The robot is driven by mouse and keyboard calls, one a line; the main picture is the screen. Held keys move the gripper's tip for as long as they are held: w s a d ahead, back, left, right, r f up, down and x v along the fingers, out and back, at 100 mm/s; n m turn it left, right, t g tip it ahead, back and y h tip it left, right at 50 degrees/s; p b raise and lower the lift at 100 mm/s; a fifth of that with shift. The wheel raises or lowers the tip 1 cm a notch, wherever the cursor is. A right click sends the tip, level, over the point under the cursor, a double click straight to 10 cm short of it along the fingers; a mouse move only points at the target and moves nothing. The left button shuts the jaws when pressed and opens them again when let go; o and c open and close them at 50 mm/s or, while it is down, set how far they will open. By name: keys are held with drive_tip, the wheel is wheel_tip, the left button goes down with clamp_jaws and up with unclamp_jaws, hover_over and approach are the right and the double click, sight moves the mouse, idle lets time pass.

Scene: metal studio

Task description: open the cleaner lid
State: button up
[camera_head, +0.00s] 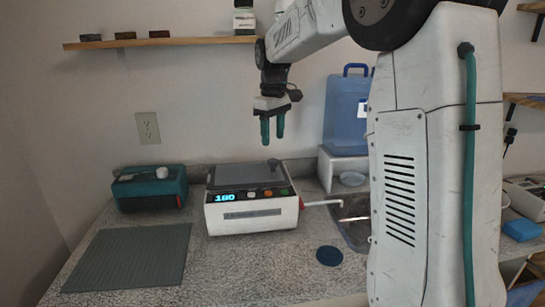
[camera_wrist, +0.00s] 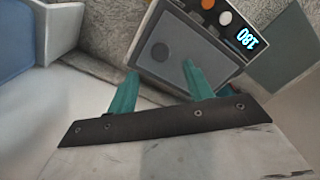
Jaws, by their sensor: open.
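The cleaner (camera_head: 252,218) is a white box on the speckled counter, its front display reading 180 beside several coloured buttons. Its grey lid (camera_head: 240,175) lies flat on top and looks shut. In the wrist view, the lid (camera_wrist: 190,58) has a dark round spot, perhaps a knob, and the display (camera_wrist: 247,38) is to its right. My gripper (camera_head: 272,142) points down above the rear right of the lid, apart from it. Its teal fingers are spread with nothing between them; they also show in the wrist view (camera_wrist: 160,70).
A teal box (camera_head: 150,190) stands left of the cleaner, with a ribbed grey-green mat (camera_head: 130,257) in front. A blue jug (camera_head: 346,115) stands on a white stand behind right. A sink (camera_head: 356,228) and a dark blue disc (camera_head: 329,256) are at the right.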

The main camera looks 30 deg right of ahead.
sight(273, 160)
wheel_tip(273, 160, down, 7)
drive_tip(key=shift+f, duration=0.1)
idle(0.3)
drive_tip(key=shift+c, duration=0.3)
clamp_jaws()
